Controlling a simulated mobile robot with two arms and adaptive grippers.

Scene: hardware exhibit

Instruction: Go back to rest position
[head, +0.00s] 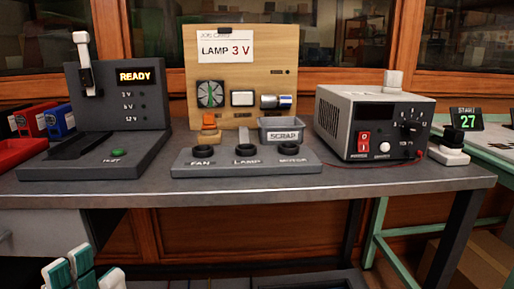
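My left gripper (80,268) shows at the bottom left edge of the head view, below and in front of the workbench (240,187). Its white and green finger parts sit close together and are cut off by the frame, so I cannot tell whether it is open or shut. I see nothing between the parts. My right gripper is not in view.
The bench holds a dark console reading READY (118,135), a wooden LAMP 3 V board (240,62), a FAN/LAMP/MOTOR socket base (245,165), a grey SCRAP bin (283,131) and a power supply (372,125). Red (20,150) and blue (60,120) bins stand left.

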